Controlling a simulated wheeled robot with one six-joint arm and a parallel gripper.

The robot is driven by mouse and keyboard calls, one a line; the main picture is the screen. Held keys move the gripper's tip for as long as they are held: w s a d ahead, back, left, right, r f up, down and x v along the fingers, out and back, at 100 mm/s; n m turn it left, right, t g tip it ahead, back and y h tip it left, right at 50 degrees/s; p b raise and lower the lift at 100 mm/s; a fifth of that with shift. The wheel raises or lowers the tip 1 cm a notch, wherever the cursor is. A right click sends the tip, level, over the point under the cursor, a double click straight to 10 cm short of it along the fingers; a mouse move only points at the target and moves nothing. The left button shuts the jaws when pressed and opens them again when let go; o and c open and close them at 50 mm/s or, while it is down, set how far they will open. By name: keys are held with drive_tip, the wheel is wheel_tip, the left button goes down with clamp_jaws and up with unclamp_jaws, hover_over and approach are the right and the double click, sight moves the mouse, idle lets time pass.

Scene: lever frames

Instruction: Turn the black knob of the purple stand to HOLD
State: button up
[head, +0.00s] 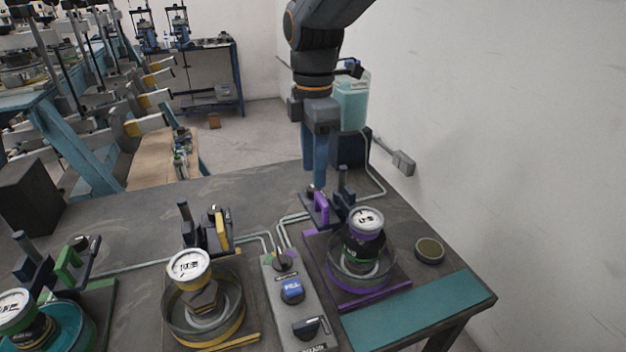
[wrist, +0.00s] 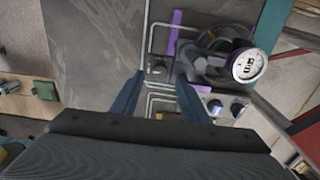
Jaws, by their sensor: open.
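The purple stand (head: 385,292) is at the right of the table in the head view, with a white-faced gauge (head: 366,219) over a clear round bowl. Its purple bracket (head: 321,207) stands at the back. A small dark knob (head: 309,189) sits beside that bracket, partly hidden by my fingers. My gripper (head: 315,180) points down just above it, open and empty. In the wrist view, a small knob (wrist: 157,68) shows between the tips of my open gripper (wrist: 160,82), and the gauge (wrist: 249,65) is to the right. No HOLD mark or knob setting is legible.
A yellow stand (head: 245,342) and a green stand (head: 68,262) stand to the left. A grey control box (head: 318,345) with a blue button (head: 291,290) is between the yellow and purple stands. Thin pipes cross the table. A round dish (head: 429,250) lies at right, near the wall.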

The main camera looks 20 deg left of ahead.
sight(313, 188)
drive_tip(key=shift+f+p, duration=0.4)
drive_tip(key=shift+f, duration=1.7)
drive_tip(key=shift+c, duration=0.3)
clamp_jaws()
